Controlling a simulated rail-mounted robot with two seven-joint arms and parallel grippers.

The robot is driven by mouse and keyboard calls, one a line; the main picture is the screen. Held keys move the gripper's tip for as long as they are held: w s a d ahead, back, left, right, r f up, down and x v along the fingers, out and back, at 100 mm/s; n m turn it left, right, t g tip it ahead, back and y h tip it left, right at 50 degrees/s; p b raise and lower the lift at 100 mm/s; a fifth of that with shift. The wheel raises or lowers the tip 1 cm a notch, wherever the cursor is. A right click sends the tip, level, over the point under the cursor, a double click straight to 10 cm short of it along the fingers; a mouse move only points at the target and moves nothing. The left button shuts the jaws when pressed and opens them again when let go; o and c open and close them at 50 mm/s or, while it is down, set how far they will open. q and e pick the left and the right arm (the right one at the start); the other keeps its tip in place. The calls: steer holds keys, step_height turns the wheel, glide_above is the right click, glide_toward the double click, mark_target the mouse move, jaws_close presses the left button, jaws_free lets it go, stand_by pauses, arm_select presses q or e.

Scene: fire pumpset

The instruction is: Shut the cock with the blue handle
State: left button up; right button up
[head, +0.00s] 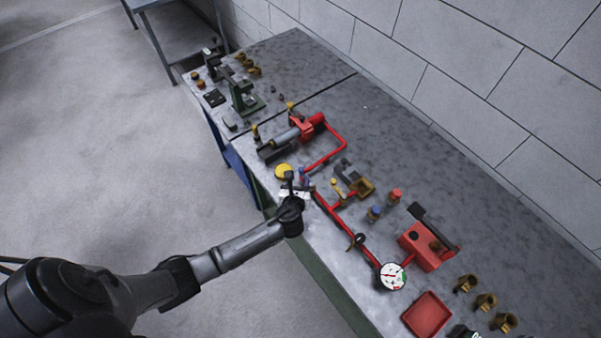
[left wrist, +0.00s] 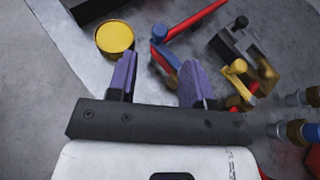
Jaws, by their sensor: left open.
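The cock with the blue handle (head: 303,174) sits on the red pipe run near the table's front edge in the head view. In the left wrist view the blue handle (left wrist: 159,36) stands just beyond the fingertips, between their lines, with a brassy body partly hidden by the right finger. Whether a finger touches the cock I cannot tell. My right gripper is not in view.
A yellow round cap (head: 284,171) lies left of the cock. A yellow-handled brass fitting (head: 352,186) is to its right. A gauge (head: 393,276), red pump box (head: 427,246) and red tray (head: 427,314) are at the lower right. The table's back strip is clear.

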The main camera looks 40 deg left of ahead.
mark_target(301, 171)
arm_select(q)
steer(key=b+x, duration=0.1)
steer(key=x, duration=0.5)
steer(key=shift+w+a+f, duration=0.1)
steer(key=shift+w, duration=0.05)
jaws_close()
stand_by(0.4)
